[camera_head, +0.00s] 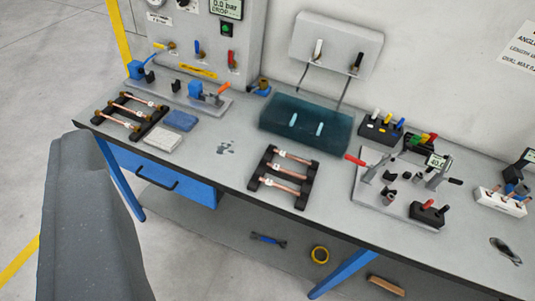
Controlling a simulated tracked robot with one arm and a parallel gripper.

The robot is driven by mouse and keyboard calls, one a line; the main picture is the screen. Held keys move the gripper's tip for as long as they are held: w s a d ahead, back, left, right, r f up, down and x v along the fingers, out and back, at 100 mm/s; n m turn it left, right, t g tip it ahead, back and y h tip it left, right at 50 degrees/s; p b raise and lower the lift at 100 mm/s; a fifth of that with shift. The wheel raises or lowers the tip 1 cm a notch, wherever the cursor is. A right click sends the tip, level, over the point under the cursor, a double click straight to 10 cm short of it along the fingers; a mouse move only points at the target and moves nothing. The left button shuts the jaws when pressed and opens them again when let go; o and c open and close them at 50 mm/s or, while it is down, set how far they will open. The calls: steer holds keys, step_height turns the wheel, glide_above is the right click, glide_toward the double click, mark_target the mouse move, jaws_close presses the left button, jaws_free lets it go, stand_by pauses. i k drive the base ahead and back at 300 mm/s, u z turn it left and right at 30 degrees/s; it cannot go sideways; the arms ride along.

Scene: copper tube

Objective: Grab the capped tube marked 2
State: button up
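Two black racks stand on the grey workbench (225,172), each with three copper tubes lying across it. The left rack (153,124) holds tubes with small white labels, such as its front tube (113,121). The middle rack (255,182) holds a back tube (300,159), a middle tube (296,174) and a front tube (288,188), also with white labels. The labels are too small to read, so I cannot tell which tube is marked 2, nor clearly see caps. My gripper's fingers do not show; a large grey part of mine fills the lower left, apart from the racks.
A teal transparent tank (306,126) stands behind the middle rack. A plate with clamps (385,205) is to its right. A blue pad (180,121) and a white pad (163,138) lie by the left rack. Bare bench separates the racks. A lower shelf holds yellow tape (320,247).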

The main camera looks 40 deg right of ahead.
mark_target(309, 179)
steer(key=z, duration=0.45)
steer(key=i, duration=0.95)
steer(key=z, duration=0.7)
